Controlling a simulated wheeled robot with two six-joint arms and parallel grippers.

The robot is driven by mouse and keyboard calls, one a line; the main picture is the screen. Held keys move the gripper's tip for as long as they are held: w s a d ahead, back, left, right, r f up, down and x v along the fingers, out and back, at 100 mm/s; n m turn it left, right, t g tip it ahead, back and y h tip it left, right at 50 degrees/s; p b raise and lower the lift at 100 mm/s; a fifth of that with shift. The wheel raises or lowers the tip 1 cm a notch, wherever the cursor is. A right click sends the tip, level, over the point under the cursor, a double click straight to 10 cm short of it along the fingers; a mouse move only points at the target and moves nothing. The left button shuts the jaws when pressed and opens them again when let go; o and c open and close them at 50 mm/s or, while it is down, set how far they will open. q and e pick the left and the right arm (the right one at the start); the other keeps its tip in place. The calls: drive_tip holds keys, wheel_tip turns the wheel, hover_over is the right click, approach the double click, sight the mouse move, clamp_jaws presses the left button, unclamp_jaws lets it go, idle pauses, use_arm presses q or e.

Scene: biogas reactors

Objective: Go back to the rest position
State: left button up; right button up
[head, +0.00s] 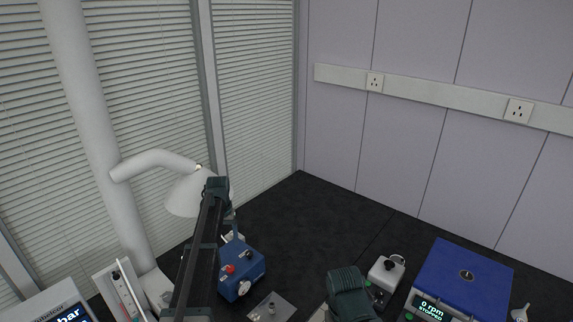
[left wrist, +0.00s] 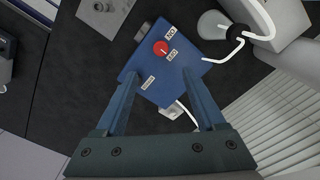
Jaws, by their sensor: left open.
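My left gripper (head: 231,222) hangs at the end of my raised left forearm, beside the lamp shade and above the blue switch box (head: 241,268). In the left wrist view my left gripper (left wrist: 160,78) has its two blue fingers spread wide, with nothing held between them. The blue box (left wrist: 183,70) with a red button shows beyond and between the fingers; the fingers look apart from it. A dark green part (head: 347,292) at the bottom of the head view looks like my right arm's end; its fingers are hidden.
A white lamp (head: 190,192) stands close behind my left arm. A blue-topped device (head: 466,272) reading 0 rpm, STOPPED, is at the right. A small white box (head: 386,272) and a metal plate (head: 271,308) stand nearby. The black bench (head: 320,220) is clear toward the back corner.

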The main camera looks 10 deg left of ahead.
use_arm(q)
drive_tip(key=s+d+f+m+b, duration=0.2)
drive_tip(key=s+d+f+b, duration=0.2)
drive_tip(key=s+d, duration=0.45)
drive_tip(key=s+d+f+m+b, duration=0.1)
drive_tip(key=s+d+f+b, duration=0.4)
drive_tip(key=d, duration=0.6)
drive_tip(key=s+d+f+m+b, duration=0.1)
drive_tip(key=s+d+f+b, duration=0.1)
drive_tip(key=s, duration=0.3)
drive_tip(key=s+d+f+m+b, duration=0.1)
drive_tip(key=s+d+f+b, duration=0.1)
drive_tip(key=s+d, duration=0.2)
drive_tip(key=s+d+f+m+y+b, duration=0.1)
drive_tip(key=s+d+f+b, duration=0.1)
drive_tip(key=s, duration=0.5)
drive_tip(key=shift+s+d+f, duration=0.25)
drive_tip(key=shift+d+f, duration=0.05)
drive_tip(key=shift+d, duration=0.5)
